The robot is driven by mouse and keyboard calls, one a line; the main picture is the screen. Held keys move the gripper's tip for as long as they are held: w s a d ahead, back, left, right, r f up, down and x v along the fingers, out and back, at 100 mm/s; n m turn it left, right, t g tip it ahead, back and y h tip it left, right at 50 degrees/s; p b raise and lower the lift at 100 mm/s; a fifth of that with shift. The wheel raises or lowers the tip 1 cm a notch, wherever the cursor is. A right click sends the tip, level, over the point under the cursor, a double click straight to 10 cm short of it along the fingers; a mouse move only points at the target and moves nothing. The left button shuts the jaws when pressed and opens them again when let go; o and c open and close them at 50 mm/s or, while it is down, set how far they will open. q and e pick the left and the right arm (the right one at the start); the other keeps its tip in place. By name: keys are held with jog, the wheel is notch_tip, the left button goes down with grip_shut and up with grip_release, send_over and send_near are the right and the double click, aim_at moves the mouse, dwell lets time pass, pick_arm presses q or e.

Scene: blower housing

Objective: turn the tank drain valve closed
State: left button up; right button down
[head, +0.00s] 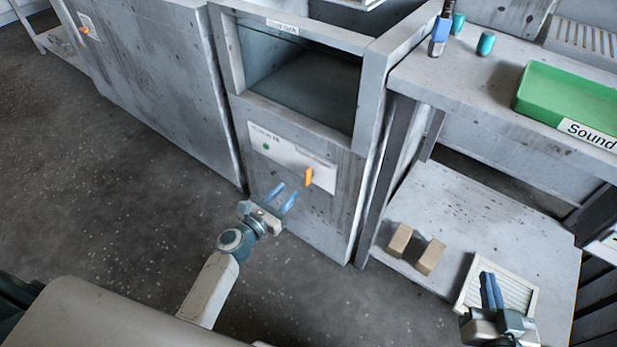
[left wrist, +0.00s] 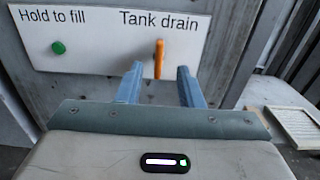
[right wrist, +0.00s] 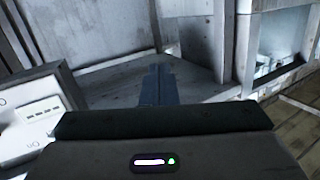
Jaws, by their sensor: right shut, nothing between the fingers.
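The tank drain valve is an orange lever handle (head: 308,177) on a white label plate on the front of the grey tank cabinet. In the left wrist view the orange handle (left wrist: 159,58) stands upright under the words "Tank drain". My left gripper (head: 284,196) is open, its blue fingers pointing at the panel, just below and left of the handle in the head view. In the left wrist view the handle appears between and beyond the fingertips (left wrist: 160,72), with no contact visible. My right gripper (head: 490,290) is shut and empty, low at the right; its fingers also show in the right wrist view (right wrist: 158,82).
A green "Hold to fill" button (left wrist: 58,47) sits left of the handle. Right of the cabinet, a low shelf (head: 500,220) carries two tan blocks (head: 414,248) and a white slatted panel (head: 497,290). A green tray (head: 570,97) stands on the upper bench. Open floor lies left.

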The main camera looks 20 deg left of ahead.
aim_at(305, 174)
pick_arm(q)
jog(key=x, duration=0.8)
jog(key=shift+w+d, duration=0.1)
jog(key=shift+w, duration=0.15)
jog(key=shift+w+d, duration=0.1)
jog(key=shift+w, duration=0.2)
pick_arm(e)
jog(key=shift+s+f+g, duration=0.2)
jog(key=shift+f+g, duration=0.1)
jog(key=shift+f, duration=0.2)
pick_arm(q)
jog(key=shift+c, duration=0.4)
grip_shut()
